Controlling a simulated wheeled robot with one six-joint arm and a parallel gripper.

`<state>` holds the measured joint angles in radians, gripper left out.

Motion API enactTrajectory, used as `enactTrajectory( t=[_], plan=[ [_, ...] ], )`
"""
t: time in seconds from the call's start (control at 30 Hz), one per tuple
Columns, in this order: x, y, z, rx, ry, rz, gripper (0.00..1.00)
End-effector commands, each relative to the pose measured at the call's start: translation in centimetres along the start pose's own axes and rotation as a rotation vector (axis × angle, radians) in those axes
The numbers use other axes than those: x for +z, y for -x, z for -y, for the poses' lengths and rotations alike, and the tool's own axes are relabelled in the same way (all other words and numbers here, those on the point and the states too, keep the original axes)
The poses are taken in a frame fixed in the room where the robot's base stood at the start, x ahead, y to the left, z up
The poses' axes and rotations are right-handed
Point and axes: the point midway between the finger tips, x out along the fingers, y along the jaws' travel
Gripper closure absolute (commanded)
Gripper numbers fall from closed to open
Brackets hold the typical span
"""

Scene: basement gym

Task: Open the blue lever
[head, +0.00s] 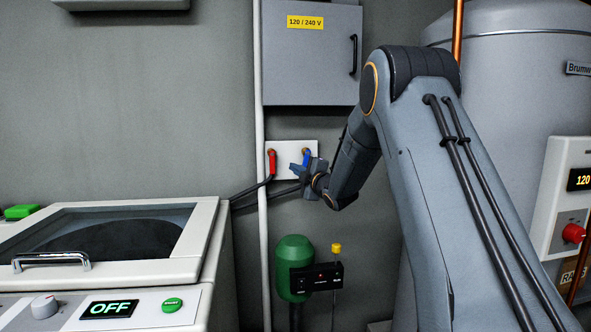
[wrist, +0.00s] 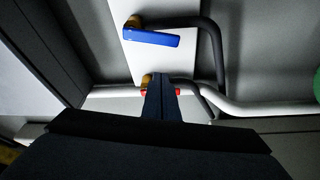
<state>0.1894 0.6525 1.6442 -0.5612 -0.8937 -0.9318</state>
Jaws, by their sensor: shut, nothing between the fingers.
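The blue lever (head: 306,157) is on a white wall plate (head: 281,147), right of a red lever (head: 271,162) in the head view. In the wrist view the blue lever (wrist: 152,40) lies across the plate near the top, its brass pivot at its left end. My gripper (head: 300,171) is in front of the plate, overlapping the blue lever's lower end in the head view. In the wrist view my gripper (wrist: 162,80) is shut and empty; its fingertips appear below the blue lever, with a gap, and partly cover the red lever (wrist: 176,92).
Dark hoses (head: 252,189) run from the levers. A white vertical pipe (head: 262,90) stands left of the plate and a grey electrical box (head: 310,60) hangs above. A green-topped device (head: 294,252) is below. A washer-like machine (head: 110,240) is left, a large tank (head: 520,90) right.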

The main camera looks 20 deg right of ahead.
Motion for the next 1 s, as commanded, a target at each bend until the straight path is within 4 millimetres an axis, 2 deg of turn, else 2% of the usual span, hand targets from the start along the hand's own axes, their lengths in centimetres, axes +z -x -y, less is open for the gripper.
enactTrajectory(
  t=[0.1, 0.33, 0.5, 0.87, 1.0],
  plan=[
    [0.0, 2.6, 0.0, 0.0, 0.0, 0.001, 1.0],
    [0.0, 5.9, 0.0, 0.001, 0.0, 0.0, 1.0],
    [0.0, 6.7, 0.0, 0.0, 0.0, -0.001, 1.0],
    [-0.1, 6.9, 0.1, -0.004, -0.005, 0.003, 1.0],
    [-0.3, 8.0, 0.9, -0.075, -0.089, 0.07, 1.0]
  ],
)
